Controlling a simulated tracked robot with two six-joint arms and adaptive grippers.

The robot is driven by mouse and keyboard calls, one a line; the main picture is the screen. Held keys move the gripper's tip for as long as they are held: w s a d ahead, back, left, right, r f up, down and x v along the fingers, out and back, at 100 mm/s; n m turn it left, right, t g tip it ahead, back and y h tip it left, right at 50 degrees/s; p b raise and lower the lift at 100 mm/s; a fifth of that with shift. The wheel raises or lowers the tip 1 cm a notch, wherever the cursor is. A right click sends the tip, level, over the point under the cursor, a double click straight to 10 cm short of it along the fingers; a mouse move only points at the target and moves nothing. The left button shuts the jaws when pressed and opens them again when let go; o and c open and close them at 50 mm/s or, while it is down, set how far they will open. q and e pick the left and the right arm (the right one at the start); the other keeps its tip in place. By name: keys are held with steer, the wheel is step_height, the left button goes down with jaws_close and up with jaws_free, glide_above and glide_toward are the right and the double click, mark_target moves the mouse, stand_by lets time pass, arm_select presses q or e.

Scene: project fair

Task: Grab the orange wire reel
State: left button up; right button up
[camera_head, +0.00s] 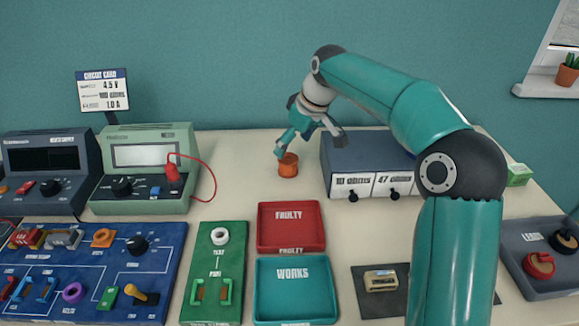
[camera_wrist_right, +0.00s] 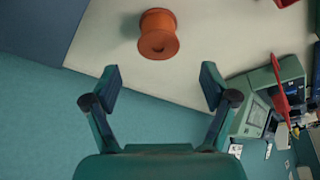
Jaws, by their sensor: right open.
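The orange wire reel (camera_head: 288,165) stands upright on the pale table, behind the red tray and left of the drawer unit. In the right wrist view the reel (camera_wrist_right: 158,34) lies beyond the fingertips, near the top and roughly centred between them. My right gripper (camera_head: 308,140) hangs just above and behind the reel in the head view, its fingers spread. The right wrist view shows the gripper (camera_wrist_right: 160,82) open and empty, with a gap between it and the reel. My left gripper is in neither view.
The grey drawer unit (camera_head: 356,148) stands close on the right of the reel. A green meter (camera_head: 142,192) with a red lead stands left. The red FAULTY tray (camera_head: 291,242) and teal WORKS tray (camera_head: 296,316) lie in front. Bare table surrounds the reel.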

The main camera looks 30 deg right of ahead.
mark_target(289, 158)
steer(key=shift+s+x, duration=0.15)
steer(key=shift+x, duration=1.45)
steer(key=shift+s+x, duration=0.1)
steer(key=shift+x, duration=1.5)
steer(key=shift+d, duration=0.1)
steer(key=c, duration=1.3)
steer(key=shift+c, duration=0.2)
